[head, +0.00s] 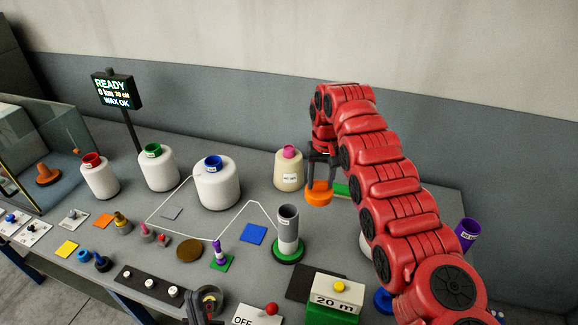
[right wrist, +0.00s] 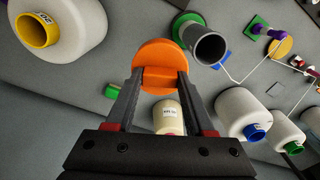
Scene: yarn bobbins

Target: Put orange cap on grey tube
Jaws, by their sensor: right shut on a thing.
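The orange cap (head: 319,197) is held below my right gripper (head: 322,168), above the table and to the right of the grey tube. In the right wrist view the cap (right wrist: 160,55) sits between the fingertips of the shut gripper (right wrist: 160,78). The grey tube (head: 288,222) stands upright on a green round base, its top open. In the right wrist view its dark open mouth (right wrist: 209,49) shows just beyond the cap, apart from it. My left gripper (head: 206,298) is low at the bottom edge; its jaws are unclear.
A cream bobbin (head: 288,172) stands behind the tube. White bobbins (head: 216,185) stand at the back left, with thread running over the table. A purple peg (head: 218,250) is left of the tube. A yellow-button box (head: 337,290) is in front. My right arm hides the table's right part.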

